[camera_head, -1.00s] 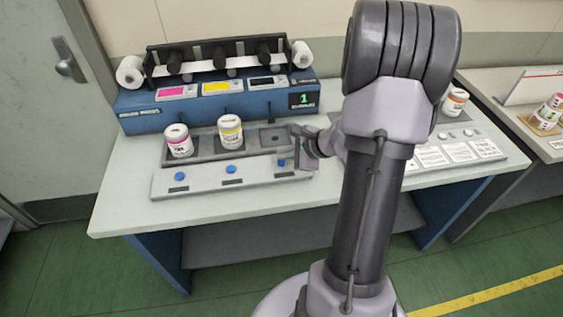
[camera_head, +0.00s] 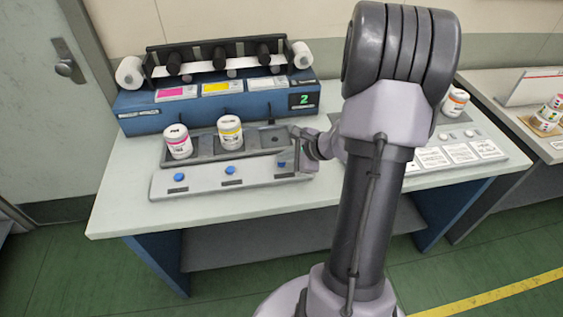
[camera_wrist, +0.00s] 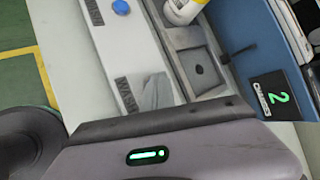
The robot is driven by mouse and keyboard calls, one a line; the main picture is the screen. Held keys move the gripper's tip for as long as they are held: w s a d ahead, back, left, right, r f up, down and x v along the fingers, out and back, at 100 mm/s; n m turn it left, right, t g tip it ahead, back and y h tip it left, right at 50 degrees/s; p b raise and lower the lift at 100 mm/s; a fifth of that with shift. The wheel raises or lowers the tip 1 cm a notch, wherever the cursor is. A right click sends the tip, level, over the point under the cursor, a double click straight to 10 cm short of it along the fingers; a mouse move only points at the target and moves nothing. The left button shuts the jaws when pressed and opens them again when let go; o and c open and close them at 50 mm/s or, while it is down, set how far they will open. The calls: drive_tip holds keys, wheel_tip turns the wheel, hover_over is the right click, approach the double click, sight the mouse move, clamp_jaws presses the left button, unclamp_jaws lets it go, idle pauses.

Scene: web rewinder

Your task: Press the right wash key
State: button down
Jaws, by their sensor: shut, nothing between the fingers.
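A pale key strip (camera_head: 205,182) lies along the front of the table, with a blue left key (camera_head: 180,176) and a blue middle key (camera_head: 230,170). The middle key also shows at the top of the wrist view (camera_wrist: 121,7). My gripper (camera_head: 288,158) is shut and empty, down at the strip's right end. It hides the right wash key in both views, so I cannot see whether it touches or presses it. A "WASH" label (camera_wrist: 125,95) shows beside my gripper in the wrist view.
Behind the strip, a dark tray (camera_head: 205,150) holds a pink-labelled jar (camera_head: 178,142) and a yellow-labelled jar (camera_head: 230,131); its right bay is empty. The blue rewinder (camera_head: 140,117) stands behind, its display (camera_head: 303,99) reading green 2. The table front is clear.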

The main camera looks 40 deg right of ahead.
sight(284, 164)
drive_tip(key=shift+r+p, duration=0.5)
drive_tip(key=shift+r, duration=0.25)
drive_tip(key=shift+r+p, duration=1.85)
drive_tip(key=shift+r, duration=0.75)
drive_tip(key=shift+f, duration=0.1)
